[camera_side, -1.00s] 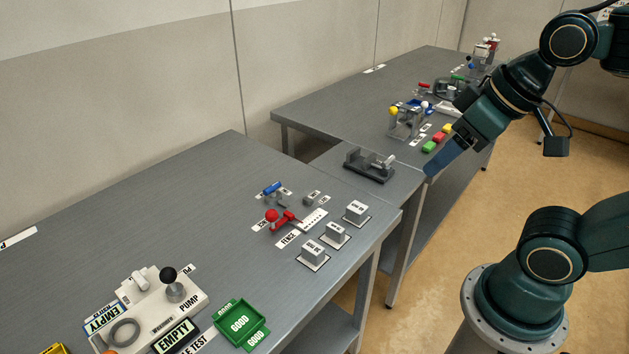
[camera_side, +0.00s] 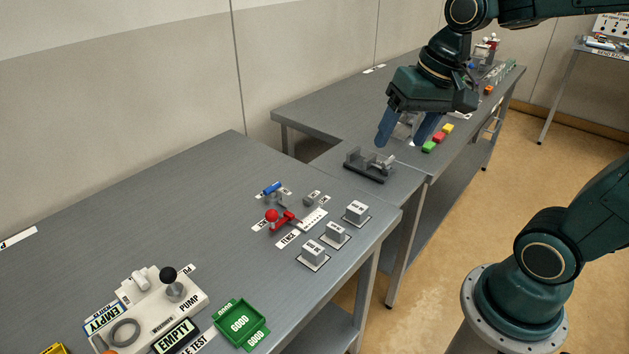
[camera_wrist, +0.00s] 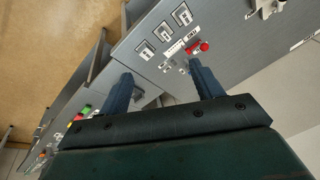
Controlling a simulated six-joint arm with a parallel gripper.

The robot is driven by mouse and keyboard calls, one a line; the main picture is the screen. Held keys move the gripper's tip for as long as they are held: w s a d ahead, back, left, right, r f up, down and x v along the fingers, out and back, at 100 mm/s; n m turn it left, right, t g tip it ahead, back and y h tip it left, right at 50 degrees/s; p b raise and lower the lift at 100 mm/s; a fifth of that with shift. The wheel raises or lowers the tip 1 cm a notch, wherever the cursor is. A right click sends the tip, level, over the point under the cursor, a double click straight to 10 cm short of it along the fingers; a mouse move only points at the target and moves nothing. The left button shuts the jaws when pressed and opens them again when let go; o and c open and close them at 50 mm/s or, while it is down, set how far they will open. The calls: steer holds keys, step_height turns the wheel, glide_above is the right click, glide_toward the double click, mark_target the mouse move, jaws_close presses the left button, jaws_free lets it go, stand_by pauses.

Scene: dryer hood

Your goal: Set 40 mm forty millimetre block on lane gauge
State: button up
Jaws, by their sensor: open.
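Three grey blocks with white top labels stand on white-edged pads near the front right edge of the near table: a back block (camera_side: 357,209), a middle block (camera_side: 335,230) and a front block (camera_side: 313,249). Their labels are too small to tell which is 40 mm. They also show in the wrist view. Left of them is a fixture with a red-knobbed lever (camera_side: 285,218) and a white strip (camera_side: 313,219); I cannot tell whether it is the lane gauge. My gripper (camera_side: 401,141) is open and empty, high beyond the blocks; its fingers show in the wrist view (camera_wrist: 161,72).
A dark clamp-like fixture (camera_side: 370,164) sits on the lower joining table, near below my gripper. Red, yellow and green blocks (camera_side: 438,138) lie on the far table. A white pump unit (camera_side: 150,308) and green GOOD tray (camera_side: 240,323) stand front left. The near table's left middle is clear.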

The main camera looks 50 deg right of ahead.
steer(key=w+d+f+m+g+y, duration=0.3)
steer(key=w+d+f+m+y, duration=0.1)
steer(key=w+d+f+m, duration=0.8)
step_height(320, 180, down, 3)
steer(key=shift+d+r, duration=0.1)
steer(key=shift+d, duration=0.7)
glide_above(358, 206)
steer(key=d, duration=0.2)
steer(key=shift+d+f, duration=0.15)
steer(key=shift+f, duration=3.85)
steer(key=shift+x, duration=2.6)
steer(key=shift+s, duration=0.15)
